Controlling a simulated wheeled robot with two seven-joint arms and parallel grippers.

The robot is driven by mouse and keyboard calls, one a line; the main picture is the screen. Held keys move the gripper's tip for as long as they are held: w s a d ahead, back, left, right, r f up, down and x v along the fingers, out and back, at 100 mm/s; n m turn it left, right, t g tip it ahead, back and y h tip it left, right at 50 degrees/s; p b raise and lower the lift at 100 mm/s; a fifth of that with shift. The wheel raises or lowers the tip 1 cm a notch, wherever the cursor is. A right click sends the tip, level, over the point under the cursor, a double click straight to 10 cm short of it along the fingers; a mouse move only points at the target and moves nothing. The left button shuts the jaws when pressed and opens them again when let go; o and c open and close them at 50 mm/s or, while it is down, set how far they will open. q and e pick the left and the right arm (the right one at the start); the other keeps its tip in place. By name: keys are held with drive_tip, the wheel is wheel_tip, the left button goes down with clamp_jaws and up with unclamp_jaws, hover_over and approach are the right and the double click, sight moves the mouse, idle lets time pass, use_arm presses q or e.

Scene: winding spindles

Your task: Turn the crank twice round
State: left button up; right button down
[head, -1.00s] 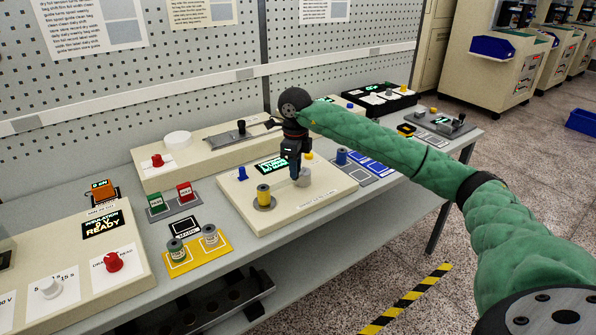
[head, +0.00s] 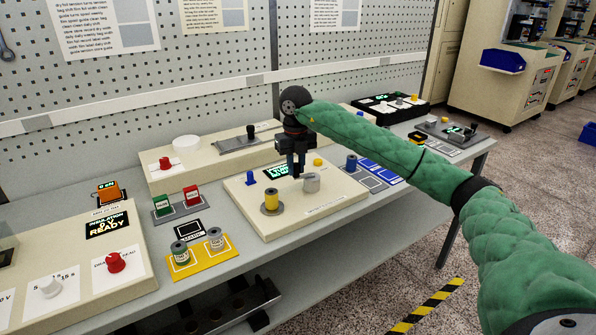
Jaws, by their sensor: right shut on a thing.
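The beige winding unit (head: 328,203) stands on the bench, with a grey crank hub (head: 311,183) on its top. My right gripper (head: 297,175) points down just behind and left of the hub. It is shut on the crank's handle, which the fingers mostly hide. A yellow spool (head: 271,201) stands upright on the unit, left and in front of the hub. A lit display (head: 279,171) is partly covered by my gripper; its text is too small to read surely. My left gripper is out of view.
A blue knob (head: 251,178) and a yellow button (head: 318,162) sit on the unit near the gripper. A yellow tray (head: 207,262) with two spools lies front left. A raised beige box (head: 215,172) stands behind.

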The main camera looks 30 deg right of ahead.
drive_tip(key=shift+w+d+m, duration=0.15)
drive_tip(key=shift+w+m, duration=0.3)
drive_tip(key=shift+m, duration=0.55)
drive_tip(key=shift+w+m, duration=0.2)
drive_tip(key=shift+m, duration=0.3)
drive_tip(key=m, duration=0.1)
drive_tip(key=w+d+m, duration=0.1)
drive_tip(key=m, duration=0.1)
drive_tip(key=shift+b, duration=0.4)
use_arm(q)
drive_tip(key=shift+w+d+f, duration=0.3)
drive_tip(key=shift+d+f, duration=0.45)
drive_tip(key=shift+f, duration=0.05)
use_arm(e)
drive_tip(key=shift+w+d+m, duration=0.15)
drive_tip(key=shift+m, duration=0.4)
drive_tip(key=shift+w+d+m, duration=0.15)
drive_tip(key=shift+m, duration=0.4)
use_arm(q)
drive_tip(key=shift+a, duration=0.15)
use_arm(e)
drive_tip(key=c, duration=1.3)
unclamp_jaws()
